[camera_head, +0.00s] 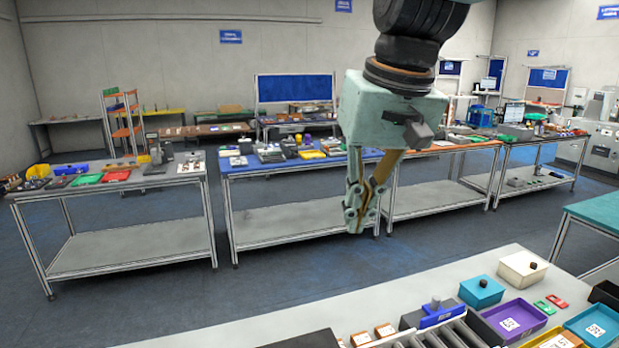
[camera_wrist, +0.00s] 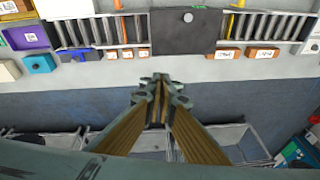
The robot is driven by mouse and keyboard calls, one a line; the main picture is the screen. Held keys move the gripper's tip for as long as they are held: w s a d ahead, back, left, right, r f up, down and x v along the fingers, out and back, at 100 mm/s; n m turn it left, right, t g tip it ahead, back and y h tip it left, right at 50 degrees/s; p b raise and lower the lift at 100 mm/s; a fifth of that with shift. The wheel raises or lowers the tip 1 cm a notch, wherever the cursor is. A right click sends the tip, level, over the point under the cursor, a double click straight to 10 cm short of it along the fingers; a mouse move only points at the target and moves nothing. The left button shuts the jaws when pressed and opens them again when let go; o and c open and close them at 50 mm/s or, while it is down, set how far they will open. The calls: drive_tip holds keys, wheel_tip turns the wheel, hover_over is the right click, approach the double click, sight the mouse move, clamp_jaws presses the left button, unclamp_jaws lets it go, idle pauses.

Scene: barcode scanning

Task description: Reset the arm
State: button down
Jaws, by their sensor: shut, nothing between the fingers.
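My gripper (camera_head: 360,212) hangs from the wrist with its fingers pointing down, in the middle of the head view. Its fingers are together and hold nothing.
The near bench carries a purple tray (camera_head: 514,320), a blue tray (camera_head: 597,326), a teal box (camera_head: 481,291), a white box (camera_head: 522,268) and a roller conveyor (camera_head: 455,335). A blue-topped table (camera_head: 285,165) with many items stands behind my gripper.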

drive_tip(key=s+d+f+b, duration=0.1)
drive_tip(key=s+d+f, duration=0.2)
drive_tip(key=s, duration=0.5)
drive_tip(key=s+d+f+m+h+b, duration=0.1)
drive_tip(key=s+d+f, duration=0.2)
drive_tip(key=s+d, duration=0.2)
drive_tip(key=s+d+f+m+t+b, duration=0.1)
drive_tip(key=s+d+f, duration=0.2)
drive_tip(key=s, duration=0.9)
drive_tip(key=shift+d+f+h, duration=0.3)
drive_tip(key=shift+d, duration=0.8)
